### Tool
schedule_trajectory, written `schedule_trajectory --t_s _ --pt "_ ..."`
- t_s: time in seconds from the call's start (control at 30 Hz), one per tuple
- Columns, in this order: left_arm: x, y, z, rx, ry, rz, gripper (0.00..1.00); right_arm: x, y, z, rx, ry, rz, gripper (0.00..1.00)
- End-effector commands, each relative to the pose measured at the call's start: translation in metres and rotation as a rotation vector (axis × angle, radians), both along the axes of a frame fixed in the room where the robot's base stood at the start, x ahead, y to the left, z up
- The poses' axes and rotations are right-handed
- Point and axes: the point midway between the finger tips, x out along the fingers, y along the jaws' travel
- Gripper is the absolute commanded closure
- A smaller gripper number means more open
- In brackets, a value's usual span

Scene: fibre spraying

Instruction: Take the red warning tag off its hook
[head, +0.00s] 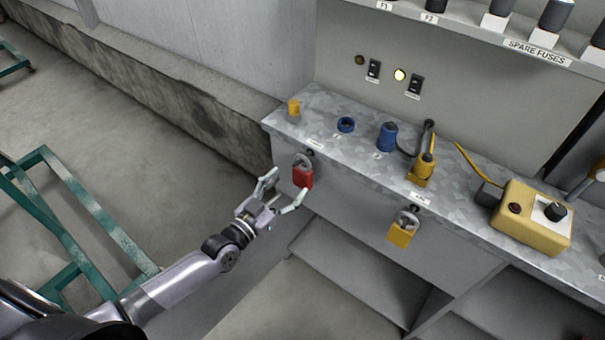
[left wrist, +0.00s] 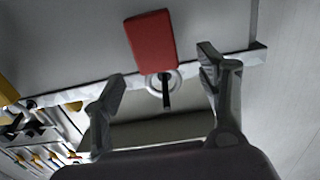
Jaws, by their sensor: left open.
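The red warning tag (head: 302,175) hangs by a grey ring from a dark hook (head: 309,152) on the front face of the grey bench, near its left end. In the left wrist view the red tag (left wrist: 151,40) is at the top centre, its ring around the dark hook (left wrist: 166,92). My left gripper (head: 287,184) is open and empty in front of the tag. In the left wrist view the open fingers (left wrist: 162,66) are on either side of the ring and the tag's near end, with gaps showing on both sides. My right gripper is out of view.
A yellow padlock-like tag (head: 402,233) hangs farther right on the bench front. A green frame (head: 85,205) stands at left.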

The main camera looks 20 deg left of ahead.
Motion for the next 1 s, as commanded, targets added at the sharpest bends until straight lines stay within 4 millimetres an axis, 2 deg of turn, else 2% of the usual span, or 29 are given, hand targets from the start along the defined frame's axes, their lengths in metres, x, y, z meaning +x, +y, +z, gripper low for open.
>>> schedule_trajectory --t_s 0.13,0.27,0.4,0.57,0.83,1.0 --pt "0.010 -0.004 0.000 0.000 0.000 0.000 0.33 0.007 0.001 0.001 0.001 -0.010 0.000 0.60" --pt "0.020 -0.009 0.004 -0.001 -0.002 0.000 0.33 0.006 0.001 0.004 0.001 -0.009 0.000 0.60" --pt "0.040 -0.019 0.010 0.000 -0.002 -0.001 0.33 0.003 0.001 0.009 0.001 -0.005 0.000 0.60" --pt "0.056 -0.024 0.007 0.001 0.000 0.000 0.33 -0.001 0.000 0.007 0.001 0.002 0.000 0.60" --pt "0.058 -0.025 0.006 0.000 0.001 -0.001 0.33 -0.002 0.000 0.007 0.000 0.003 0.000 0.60" --pt "0.058 -0.025 0.006 0.000 0.001 0.000 0.44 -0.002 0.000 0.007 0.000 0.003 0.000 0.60"
